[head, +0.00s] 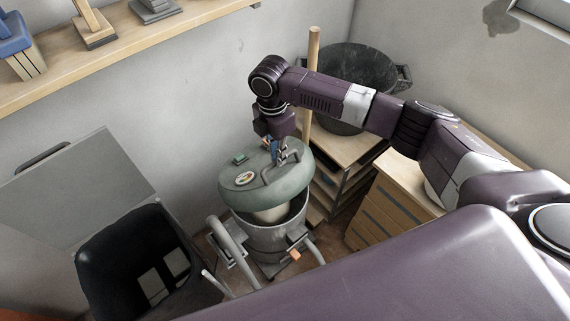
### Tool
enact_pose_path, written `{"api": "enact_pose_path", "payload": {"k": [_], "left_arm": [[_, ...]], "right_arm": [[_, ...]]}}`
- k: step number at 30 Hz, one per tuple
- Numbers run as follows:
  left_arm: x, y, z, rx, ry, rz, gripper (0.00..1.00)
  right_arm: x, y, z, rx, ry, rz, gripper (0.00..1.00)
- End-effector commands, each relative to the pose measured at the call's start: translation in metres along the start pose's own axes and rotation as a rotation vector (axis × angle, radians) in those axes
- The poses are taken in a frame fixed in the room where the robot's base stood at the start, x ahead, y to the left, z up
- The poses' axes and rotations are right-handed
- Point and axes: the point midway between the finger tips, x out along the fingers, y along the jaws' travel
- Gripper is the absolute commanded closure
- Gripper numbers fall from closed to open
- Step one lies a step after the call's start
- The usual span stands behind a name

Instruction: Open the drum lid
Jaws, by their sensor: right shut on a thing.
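A grey metal drum (262,238) stands on the floor in the middle of the head view. Its green-grey lid (245,192) is tilted up off the rim, and a dark gap with something pale inside shows below it. My right gripper (276,156) comes down from above and is shut on the lid at its handle; the fingers are small and partly hidden at the contact. My left gripper is not in view.
A wooden drawer cabinet (385,212) and a shelf unit with a dark tub (345,75) stand behind at right. A wall shelf (130,40) runs along the upper left.

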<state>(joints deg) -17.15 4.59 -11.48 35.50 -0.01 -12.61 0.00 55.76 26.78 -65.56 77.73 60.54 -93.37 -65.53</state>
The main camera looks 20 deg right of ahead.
Motion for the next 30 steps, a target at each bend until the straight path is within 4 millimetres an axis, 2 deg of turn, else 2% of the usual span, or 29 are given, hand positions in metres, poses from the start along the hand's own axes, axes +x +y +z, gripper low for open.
{"api": "enact_pose_path", "payload": {"k": [1,6,22,23,24,27,30], "left_arm": [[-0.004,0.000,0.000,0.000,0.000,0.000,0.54],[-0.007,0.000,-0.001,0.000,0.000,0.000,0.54],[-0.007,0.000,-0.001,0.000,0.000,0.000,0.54],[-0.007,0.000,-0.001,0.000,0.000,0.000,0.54],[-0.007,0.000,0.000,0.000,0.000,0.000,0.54],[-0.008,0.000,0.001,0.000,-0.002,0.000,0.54],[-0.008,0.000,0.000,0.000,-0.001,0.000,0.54]], "right_arm": [[-0.011,0.012,-0.001,0.001,0.000,0.024,1.00],[-0.019,0.022,0.000,0.000,-0.002,0.024,1.00],[-0.022,0.025,0.000,0.000,-0.003,0.023,1.00],[-0.022,0.025,0.000,0.000,-0.003,0.022,0.86],[-0.022,0.025,0.000,0.000,-0.003,0.022,0.82],[-0.021,0.025,0.000,0.000,-0.003,0.020,0.71],[-0.021,0.024,0.000,0.000,-0.001,0.018,0.71]]}}
